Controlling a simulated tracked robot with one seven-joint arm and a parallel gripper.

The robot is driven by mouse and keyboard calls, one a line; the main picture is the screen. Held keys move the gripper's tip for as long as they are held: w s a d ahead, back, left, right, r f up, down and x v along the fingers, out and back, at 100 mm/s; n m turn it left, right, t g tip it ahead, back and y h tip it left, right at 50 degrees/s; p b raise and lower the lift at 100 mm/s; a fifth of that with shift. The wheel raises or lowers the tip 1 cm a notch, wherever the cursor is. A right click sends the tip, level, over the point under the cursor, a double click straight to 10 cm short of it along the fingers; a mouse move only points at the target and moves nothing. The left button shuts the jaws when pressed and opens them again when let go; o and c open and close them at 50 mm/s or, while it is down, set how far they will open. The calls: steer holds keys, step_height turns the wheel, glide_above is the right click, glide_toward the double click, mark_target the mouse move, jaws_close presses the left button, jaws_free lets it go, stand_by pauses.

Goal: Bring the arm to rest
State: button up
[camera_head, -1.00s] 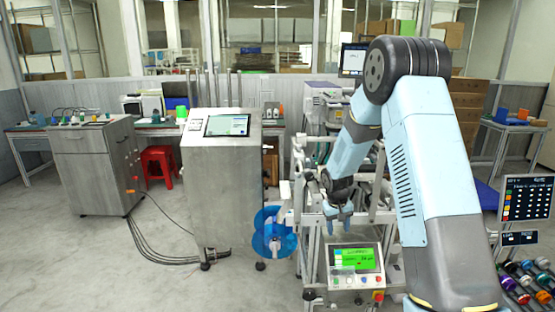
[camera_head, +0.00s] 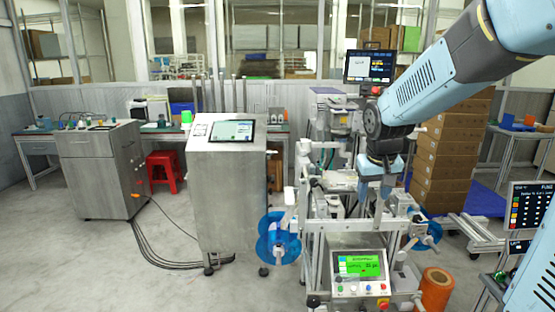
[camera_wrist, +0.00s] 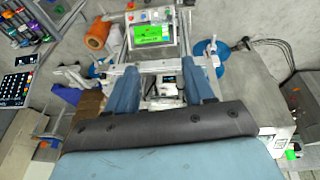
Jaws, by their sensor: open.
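My gripper (camera_head: 375,190) hangs pointing down over the metal-framed machine (camera_head: 322,228) in the head view, at the end of my blue and dark grey arm. In the wrist view its two blue fingers (camera_wrist: 165,88) stand well apart with nothing held between them. The machine's frame shows below and between the fingers. Whether the fingers clear the machine parts by much is hard to tell from the head view.
A blue reel (camera_head: 278,240) sits at the machine's left side, another (camera_head: 426,236) at its right. A control panel with a green screen (camera_head: 360,267) is at its front. An orange roll (camera_head: 435,290) stands on the floor at right. A steel cabinet (camera_head: 228,200) stands left.

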steer(key=s+r+t, duration=0.1)
steer(key=s+r, duration=0.2)
steer(key=s, duration=0.7)
steer(key=s+r+t+y, duration=0.1)
steer(key=s+r, duration=0.2)
steer(key=s, duration=0.7)
steer(key=shift+a, duration=0.3)
steer(key=shift+s, duration=0.1)
stand_by(0.4)
steer(key=shift+c, duration=1)
